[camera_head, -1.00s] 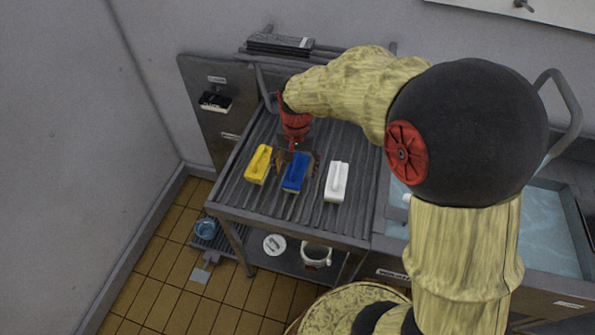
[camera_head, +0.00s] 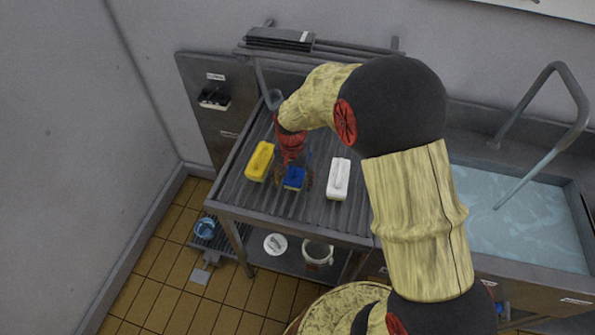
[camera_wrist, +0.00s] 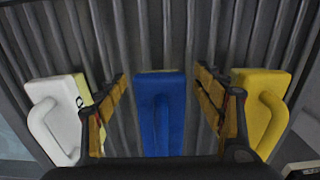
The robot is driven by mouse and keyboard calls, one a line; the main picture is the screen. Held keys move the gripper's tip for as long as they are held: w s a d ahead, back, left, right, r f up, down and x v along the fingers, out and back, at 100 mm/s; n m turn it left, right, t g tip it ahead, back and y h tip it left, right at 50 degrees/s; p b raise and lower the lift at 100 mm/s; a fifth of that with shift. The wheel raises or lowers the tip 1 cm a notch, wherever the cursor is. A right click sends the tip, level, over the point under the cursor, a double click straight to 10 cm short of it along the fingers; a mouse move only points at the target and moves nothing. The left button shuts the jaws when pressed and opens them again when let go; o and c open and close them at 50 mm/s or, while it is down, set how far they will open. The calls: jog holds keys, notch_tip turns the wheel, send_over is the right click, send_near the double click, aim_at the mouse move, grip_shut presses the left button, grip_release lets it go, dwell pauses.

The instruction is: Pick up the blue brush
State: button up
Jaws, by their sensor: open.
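The blue brush (camera_head: 293,180) lies on the ribbed metal drainboard, between a yellow brush and a white brush. My gripper (camera_head: 292,178) is above it in the head view and hides its far part. In the wrist view the blue brush (camera_wrist: 160,112) is centred between my gripper's two spread fingers (camera_wrist: 162,108), with clear gaps on both sides. My gripper is open and empty. The near end of the blue brush is hidden by the gripper body in the wrist view.
The yellow brush (camera_head: 260,161) and white brush (camera_head: 339,179) lie close on either side; in the wrist view they sit just outside the fingers. The ribbed drainboard (camera_head: 240,195) has bare room in front. A water-filled sink (camera_head: 530,225) is at the right.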

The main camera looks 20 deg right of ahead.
jog(key=c, duration=0.3)
jog(key=c, duration=1.1)
